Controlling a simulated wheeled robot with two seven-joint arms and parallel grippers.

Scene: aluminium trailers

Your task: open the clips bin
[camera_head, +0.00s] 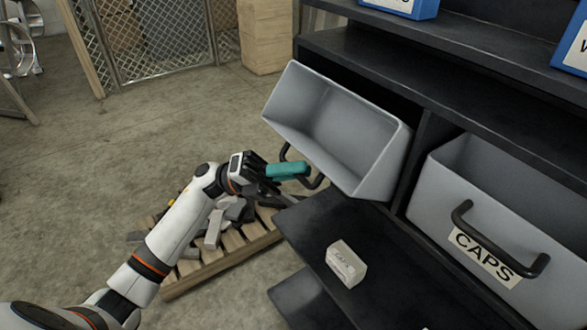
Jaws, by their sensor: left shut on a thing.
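A grey bin (345,130) in the black shelf unit is tilted forward, with its open top facing me and its inside looking empty. Its front label is hidden from this side, so I cannot read whether it says clips. Its dark handle (316,182) shows below the front edge. My left gripper (290,171), with teal fingers, is shut on this handle. The fingers hide the middle of the handle. My right gripper is not in view.
A closed grey CAPS bin (500,220) sits to the right. A small pale box (346,263) lies on the black shelf (375,240) below. A wooden pallet (225,252) with metal offcuts lies under my left arm.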

